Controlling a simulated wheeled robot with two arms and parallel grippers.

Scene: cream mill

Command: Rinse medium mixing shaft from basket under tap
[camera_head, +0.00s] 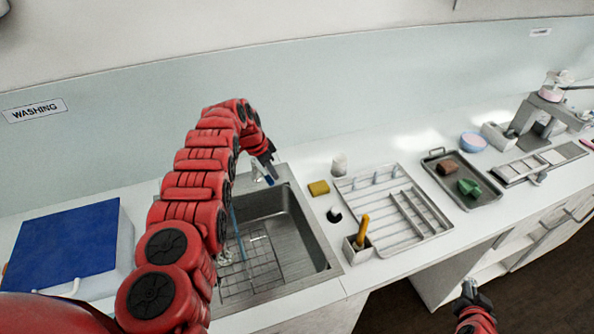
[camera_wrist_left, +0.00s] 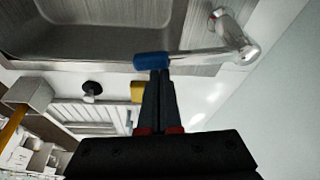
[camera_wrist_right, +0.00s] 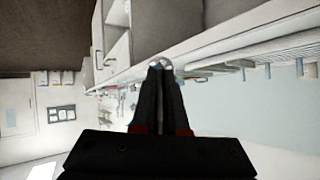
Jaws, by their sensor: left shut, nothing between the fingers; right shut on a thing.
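My left gripper (camera_head: 268,166) is shut and empty at the tap (camera_head: 258,172) behind the sink (camera_head: 325,262). In the left wrist view its fingertips (camera_wrist_left: 160,74) are at the blue end of the tap (camera_wrist_left: 205,56); I cannot tell if they touch. A thin blue streak like running water (camera_head: 236,222) shows beside my arm. A wire basket (camera_head: 262,268) lies in the sink, partly behind my left arm. My right gripper (camera_head: 470,288) is shut on a small rounded metal thing (camera_wrist_right: 161,62), in front of the counter; I cannot tell if it is the mixing shaft.
Right of the sink are a yellow sponge (camera_head: 319,188), a holder (camera_head: 358,248) with an orange handle, a metal rack (camera_head: 436,226), and a tray (camera_head: 493,198) with brown and green pieces. A blue-lidded box (camera_head: 65,246) stands left. Open cabinet shelves (camera_head: 500,262) are near my right gripper.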

